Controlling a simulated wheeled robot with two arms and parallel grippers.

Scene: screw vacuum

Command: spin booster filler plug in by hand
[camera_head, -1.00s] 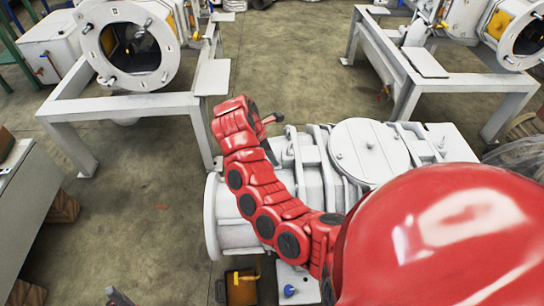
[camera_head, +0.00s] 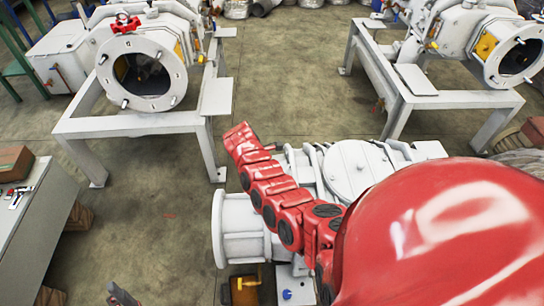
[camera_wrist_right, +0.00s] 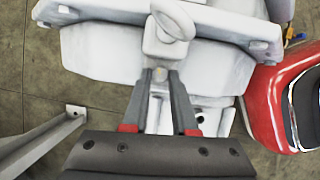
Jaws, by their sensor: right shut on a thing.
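In the right wrist view, the two dark fingers of my right gripper (camera_wrist_right: 160,75) converge and are shut on a small pale piece (camera_wrist_right: 160,70). It appears to be the filler plug, but it is mostly hidden between the fingertips. Just beyond it is a white ring-shaped lug (camera_wrist_right: 171,22) on the white machine. I cannot tell whether the piece touches the machine. In the head view, my red right arm hides the right gripper. A dark tip of what appears to be my left gripper (camera_head: 120,294) shows at the bottom edge, mostly cut off.
The white vacuum machine (camera_head: 237,225) lies under my right arm. Two more machines stand on white frames (camera_head: 150,121) behind, left and right. A grey bench (camera_head: 28,212) is at left. A yellow-brown part (camera_head: 245,291) sits low centre. The floor between is clear.

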